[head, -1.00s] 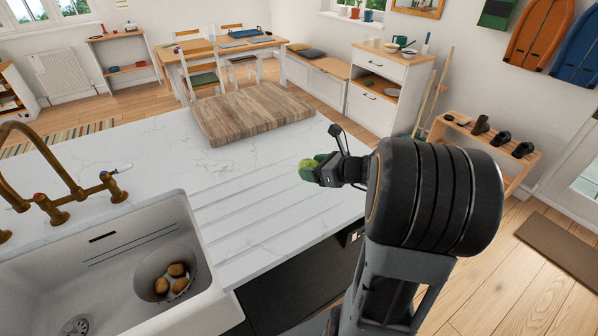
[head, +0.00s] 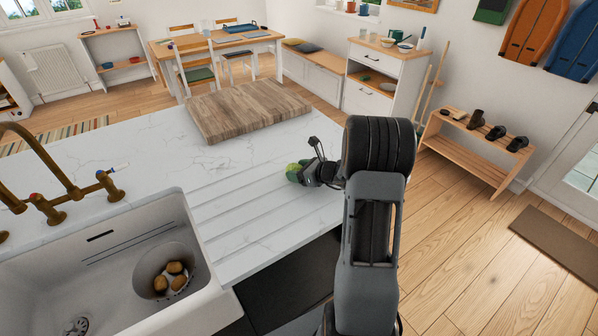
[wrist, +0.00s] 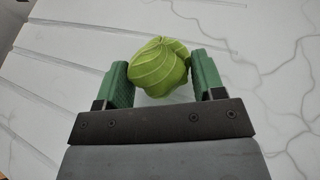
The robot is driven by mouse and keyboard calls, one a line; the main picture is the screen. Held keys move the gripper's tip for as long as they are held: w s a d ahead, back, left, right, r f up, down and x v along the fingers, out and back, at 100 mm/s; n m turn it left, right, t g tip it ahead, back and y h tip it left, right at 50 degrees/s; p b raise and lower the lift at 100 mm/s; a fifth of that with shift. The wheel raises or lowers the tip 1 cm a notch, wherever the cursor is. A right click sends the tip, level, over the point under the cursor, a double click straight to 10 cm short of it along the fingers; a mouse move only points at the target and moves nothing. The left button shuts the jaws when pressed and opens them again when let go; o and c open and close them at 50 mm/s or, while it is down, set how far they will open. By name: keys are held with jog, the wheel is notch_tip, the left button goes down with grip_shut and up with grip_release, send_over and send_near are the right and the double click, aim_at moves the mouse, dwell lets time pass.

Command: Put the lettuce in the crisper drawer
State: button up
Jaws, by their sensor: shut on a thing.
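The lettuce (wrist: 158,66) is a round, light green head with pale veins. In the wrist view it sits between the two green fingers of my gripper (wrist: 162,80), which is shut on it. In the head view the lettuce (head: 291,168) shows as a small green patch, partly hidden by my gripper (head: 300,172). The gripper appears over the right part of the white countertop; how high above it I cannot tell. No crisper drawer is recognisable in either view.
A white sink (head: 190,250) with a bowl of potatoes (head: 170,280) is at the left, below a brass tap (head: 60,205). A wooden board (head: 245,108) lies on the white countertop (head: 130,170). A shoe rack (head: 470,150) stands right.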

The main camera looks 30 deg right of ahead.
jog(key=shift+f, duration=0.3)
jog(key=shift+f+b, duration=0.2)
jog(key=shift+b, duration=0.1)
jog(key=o, duration=0.9)
jog(key=shift+r, duration=0.15)
